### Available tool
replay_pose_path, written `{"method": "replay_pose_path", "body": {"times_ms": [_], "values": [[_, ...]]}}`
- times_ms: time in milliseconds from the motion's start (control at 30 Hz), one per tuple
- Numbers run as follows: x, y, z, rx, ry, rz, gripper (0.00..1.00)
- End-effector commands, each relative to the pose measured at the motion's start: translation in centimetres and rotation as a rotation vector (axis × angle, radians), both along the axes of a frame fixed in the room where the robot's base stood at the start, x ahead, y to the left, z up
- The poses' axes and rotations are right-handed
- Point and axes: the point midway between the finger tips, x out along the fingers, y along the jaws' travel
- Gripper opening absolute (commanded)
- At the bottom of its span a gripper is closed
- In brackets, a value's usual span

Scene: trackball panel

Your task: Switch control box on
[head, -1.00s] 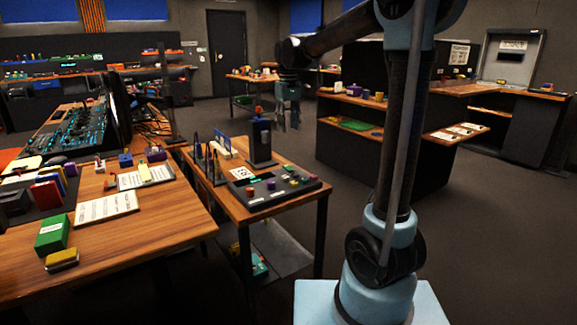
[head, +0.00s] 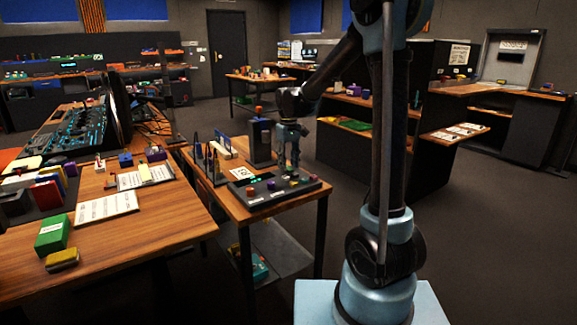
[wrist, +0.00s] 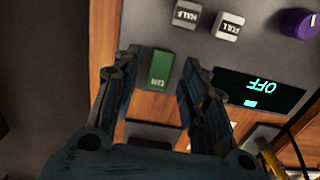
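The control box (head: 262,200) is a dark, low panel with coloured knobs on the small wooden table. In the wrist view its grey face (wrist: 150,30) fills the top and right and appears upside down. It bears a lit display (wrist: 258,92) reading "OFF", two light keys marked HALF (wrist: 187,15) and FULL (wrist: 228,25), and a purple knob (wrist: 297,23). A green labelled button (wrist: 161,70) sits at the panel's edge. My gripper (wrist: 160,62) is open, with its fingertips on either side of this button in the picture; contact cannot be told. In the head view my gripper (head: 289,163) is just above the panel's far side.
A dark upright stand with a red top (head: 262,140) is close to the left of my gripper. A rack of tools (head: 207,165) stands further left. A larger wooden desk (head: 140,240) with papers and boxes is at the left. Open floor lies at the right.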

Motion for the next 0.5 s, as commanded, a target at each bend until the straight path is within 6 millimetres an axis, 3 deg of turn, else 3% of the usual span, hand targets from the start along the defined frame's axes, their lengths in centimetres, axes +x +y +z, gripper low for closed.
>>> {"method": "replay_pose_path", "body": {"times_ms": [467,500], "values": [[-0.04,-0.02,-1.08,0.0,0.0,0.0,0.4],[-0.04,-0.02,-1.08,0.0,0.0,0.0,0.31]]}}
